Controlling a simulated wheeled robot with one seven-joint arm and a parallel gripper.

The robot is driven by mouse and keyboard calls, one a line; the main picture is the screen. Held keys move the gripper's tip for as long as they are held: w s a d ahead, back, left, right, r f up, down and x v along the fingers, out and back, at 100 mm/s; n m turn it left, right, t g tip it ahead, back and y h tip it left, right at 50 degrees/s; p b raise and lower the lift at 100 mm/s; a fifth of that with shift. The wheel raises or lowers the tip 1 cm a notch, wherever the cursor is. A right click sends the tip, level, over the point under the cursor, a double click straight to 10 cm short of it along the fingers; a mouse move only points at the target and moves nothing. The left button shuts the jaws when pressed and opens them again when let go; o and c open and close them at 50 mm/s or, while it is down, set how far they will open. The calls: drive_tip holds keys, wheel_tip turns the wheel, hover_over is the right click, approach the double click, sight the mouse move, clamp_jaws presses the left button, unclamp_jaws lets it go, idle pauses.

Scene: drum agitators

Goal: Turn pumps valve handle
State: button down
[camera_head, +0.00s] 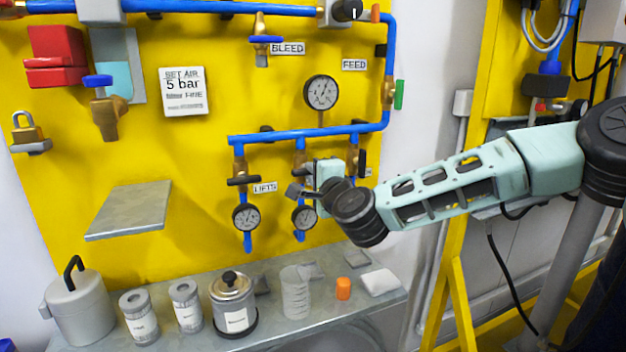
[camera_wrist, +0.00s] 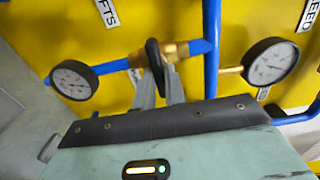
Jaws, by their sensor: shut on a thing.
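My gripper (camera_wrist: 160,88) is shut on the black lever handle (camera_wrist: 153,58) of a brass valve (camera_wrist: 177,50). This is the middle of three valves under the blue manifold pipe (camera_head: 300,134). In the head view my gripper (camera_head: 303,190) covers this handle, and no PUMPS label is readable. The gauge (camera_head: 305,217) below the held valve shows partly; it also appears at the left of the wrist view (camera_wrist: 74,80). The lever stands nearly upright in the wrist picture, across the brass body.
The left valve handle (camera_head: 243,180) sits beside the LIFTS label (camera_head: 264,188). The right valve (camera_head: 353,160) is partly hidden by my arm. A larger gauge (camera_head: 320,92) is above. Canisters and a beaker (camera_head: 296,292) stand on the metal shelf (camera_head: 365,306) below.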

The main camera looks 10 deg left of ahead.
drive_tip(key=shift+d, duration=0.1)
idle(0.3)
drive_tip(key=c, duration=1.5)
unclamp_jaws()
drive_tip(key=shift+o, duration=0.2)
drive_tip(key=b+v, duration=0.3)
drive_tip(key=v, duration=1.4)
drive_tip(key=shift+s, duration=0.15)
